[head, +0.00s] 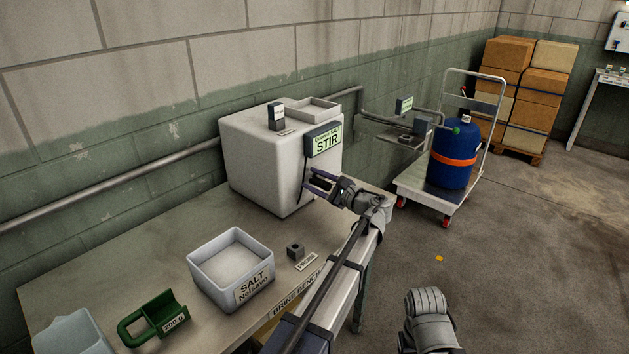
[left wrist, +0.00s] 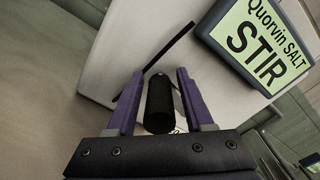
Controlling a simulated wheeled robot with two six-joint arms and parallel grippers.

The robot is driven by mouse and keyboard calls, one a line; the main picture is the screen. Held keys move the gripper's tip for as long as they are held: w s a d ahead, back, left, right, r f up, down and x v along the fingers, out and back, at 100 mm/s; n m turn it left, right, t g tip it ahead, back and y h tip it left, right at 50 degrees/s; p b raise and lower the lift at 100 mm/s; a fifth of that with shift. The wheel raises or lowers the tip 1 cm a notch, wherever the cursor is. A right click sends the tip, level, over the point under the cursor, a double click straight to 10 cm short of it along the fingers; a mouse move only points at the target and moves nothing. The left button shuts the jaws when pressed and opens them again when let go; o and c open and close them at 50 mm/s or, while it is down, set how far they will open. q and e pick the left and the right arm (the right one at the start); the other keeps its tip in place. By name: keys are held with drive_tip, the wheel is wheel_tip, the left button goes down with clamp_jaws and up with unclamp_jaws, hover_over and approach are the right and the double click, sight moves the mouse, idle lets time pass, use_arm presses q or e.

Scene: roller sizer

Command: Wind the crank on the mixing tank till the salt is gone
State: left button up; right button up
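The mixing tank (head: 258,165) is a white box at the back of the bench. A green-lit display (head: 323,141) on its front corner reads "Quorvin SALT STIR"; it also shows in the left wrist view (left wrist: 262,42). The crank is a dark arm (left wrist: 165,60) on the tank's side with a black cylindrical handle (left wrist: 160,104). My left gripper (head: 315,182) is at the crank. In the left wrist view its purple fingers (left wrist: 158,100) stand open on both sides of the handle, with slim gaps. The salt inside the tank cannot be seen. My right gripper is not in view.
A white salt tub (head: 230,262), a green 200 g scoop (head: 155,318) and a small dark block (head: 295,250) stand on the bench (head: 150,250). A trolley (head: 415,190) with a blue drum (head: 455,160) stands to the right. Open floor lies at right.

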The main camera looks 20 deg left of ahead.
sight(329, 187)
use_arm(q)
drive_tip(key=shift+o, duration=0.5)
drive_tip(key=shift+d, duration=0.1)
drive_tip(key=v, duration=0.7)
drive_tip(key=shift+s+d, duration=0.15)
drive_tip(key=shift+d, duration=0.15)
